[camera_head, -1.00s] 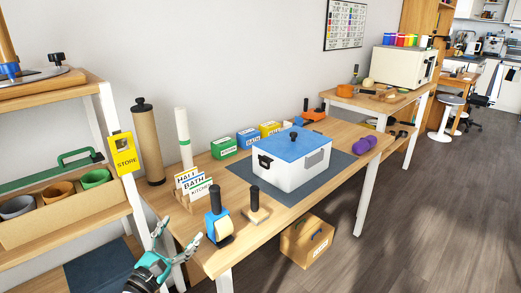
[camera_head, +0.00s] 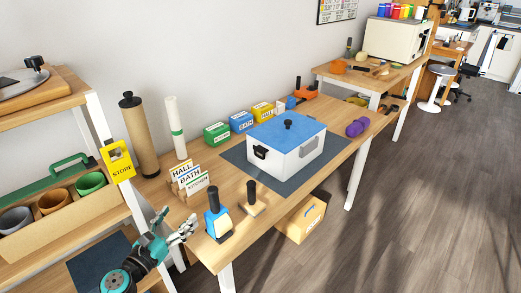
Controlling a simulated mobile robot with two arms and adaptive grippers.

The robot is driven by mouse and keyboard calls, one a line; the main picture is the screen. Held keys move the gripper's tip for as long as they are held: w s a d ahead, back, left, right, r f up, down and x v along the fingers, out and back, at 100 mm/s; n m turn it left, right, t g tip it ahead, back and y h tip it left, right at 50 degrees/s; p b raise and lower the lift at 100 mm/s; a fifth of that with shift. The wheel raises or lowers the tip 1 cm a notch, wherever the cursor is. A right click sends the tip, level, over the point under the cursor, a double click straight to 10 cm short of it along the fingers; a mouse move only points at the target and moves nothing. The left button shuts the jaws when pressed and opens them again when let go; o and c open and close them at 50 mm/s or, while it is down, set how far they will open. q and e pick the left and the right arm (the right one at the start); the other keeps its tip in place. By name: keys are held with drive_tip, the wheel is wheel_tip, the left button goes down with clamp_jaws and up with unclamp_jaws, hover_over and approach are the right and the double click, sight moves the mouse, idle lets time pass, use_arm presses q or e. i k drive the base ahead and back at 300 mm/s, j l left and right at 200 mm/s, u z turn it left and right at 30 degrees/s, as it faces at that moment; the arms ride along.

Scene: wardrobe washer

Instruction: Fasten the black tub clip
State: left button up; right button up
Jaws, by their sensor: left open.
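A white tub (camera_head: 287,160) with a blue lid (camera_head: 285,131) and a black lid knob stands on a dark mat on the wooden table. A black clip (camera_head: 260,152) sits on the tub's left end, just under the lid; it is too small to tell whether it is fastened. A grey patch shows on the front right side of the tub. My left gripper (camera_head: 176,224) is open and empty at the table's front left, well left of the tub and apart from it. My right gripper is out of view.
Green, blue and yellow boxes (camera_head: 241,121) line the back. Purple dumbbell (camera_head: 357,128) lies to the right. A cardboard box (camera_head: 301,218) is below.

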sight(261, 151)
drive_tip(key=i+j+z, duration=0.5)
drive_tip(key=j+z, duration=0.25)
drive_tip(key=l, duration=0.05)
